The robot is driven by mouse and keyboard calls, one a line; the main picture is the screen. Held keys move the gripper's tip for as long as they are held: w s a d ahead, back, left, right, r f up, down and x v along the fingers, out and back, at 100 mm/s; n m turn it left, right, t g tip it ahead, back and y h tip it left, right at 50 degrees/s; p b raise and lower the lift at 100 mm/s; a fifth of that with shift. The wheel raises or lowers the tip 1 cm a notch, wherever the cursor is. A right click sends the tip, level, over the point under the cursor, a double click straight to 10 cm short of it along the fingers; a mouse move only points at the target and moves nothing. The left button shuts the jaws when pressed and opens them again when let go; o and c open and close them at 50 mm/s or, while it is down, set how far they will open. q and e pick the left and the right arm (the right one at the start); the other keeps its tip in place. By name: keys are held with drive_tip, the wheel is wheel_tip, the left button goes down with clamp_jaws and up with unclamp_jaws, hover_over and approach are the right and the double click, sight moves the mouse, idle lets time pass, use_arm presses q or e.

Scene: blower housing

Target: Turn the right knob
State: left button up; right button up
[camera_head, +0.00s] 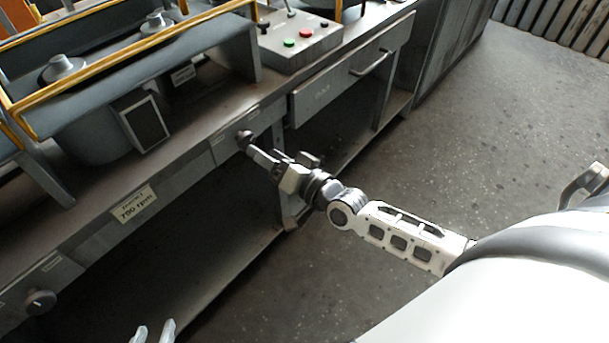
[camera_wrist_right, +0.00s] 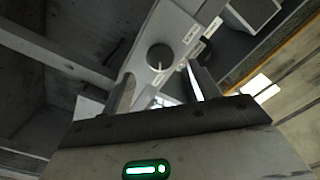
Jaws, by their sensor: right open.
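The right knob (camera_head: 245,140) is a dark round knob on the grey front panel below the bench top. It also shows in the right wrist view (camera_wrist_right: 160,57), with a pale pointer mark on its face. My right gripper (camera_head: 260,158) is just in front of it. In the right wrist view my right gripper (camera_wrist_right: 160,76) is open and empty, and the knob appears in line with the gap between the fingers. I cannot tell how far the tips are from it. My left gripper (camera_head: 153,333) shows only its fingertips at the bottom edge, apart with nothing between them.
Another dark knob (camera_head: 40,302) is at the lower left of the panel. A label reading 700 rpm (camera_head: 134,204) lies between the knobs. A control box (camera_head: 302,42) with green and red buttons stands on the bench. A drawer (camera_head: 345,80) is right of the right knob. Open floor (camera_head: 500,130) lies right.

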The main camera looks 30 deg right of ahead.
drive_tip(key=v, duration=1.1)
drive_tip(key=shift+s, duration=0.25)
drive_tip(key=s+a+f+n+g+h, duration=0.3)
drive_tip(key=s+a+f+n+g, duration=0.3)
drive_tip(key=s+a+f+n, duration=0.1)
wheel_tip(320, 180, down, 2)
drive_tip(key=shift+s+f+n+g, duration=0.1)
drive_tip(key=shift+s+n+g, duration=0.2)
drive_tip(key=shift+s, duration=0.2)
drive_tip(key=shift+a, duration=0.15)
idle(0.7)
